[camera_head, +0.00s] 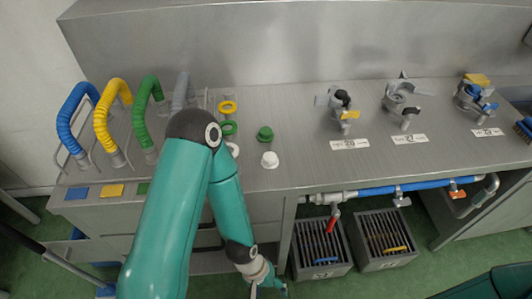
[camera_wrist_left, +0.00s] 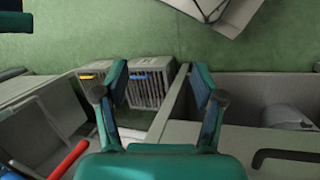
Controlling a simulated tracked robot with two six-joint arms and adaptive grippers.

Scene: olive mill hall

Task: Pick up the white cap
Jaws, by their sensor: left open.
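The white cap (camera_head: 270,160) stands on the steel counter, just in front of a green cap (camera_head: 265,133). Another white round piece (camera_head: 233,150) lies to its left, partly hidden by my left arm. My left gripper (camera_head: 266,287) is low in front of the counter, below the cap and apart from it, at the bottom edge of the head view. In the left wrist view my left gripper (camera_wrist_left: 160,82) is open, with nothing between its fingers; the white cap does not show there. My right gripper is out of view.
Yellow and green rings (camera_head: 228,107) and coloured hoses (camera_head: 110,120) stand on the left of the counter (camera_head: 310,185). Valves (camera_head: 340,103) stand at the right. Slatted crates (camera_head: 320,250), a red handle (camera_head: 332,222) and a blue pipe (camera_head: 375,191) are below the counter edge.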

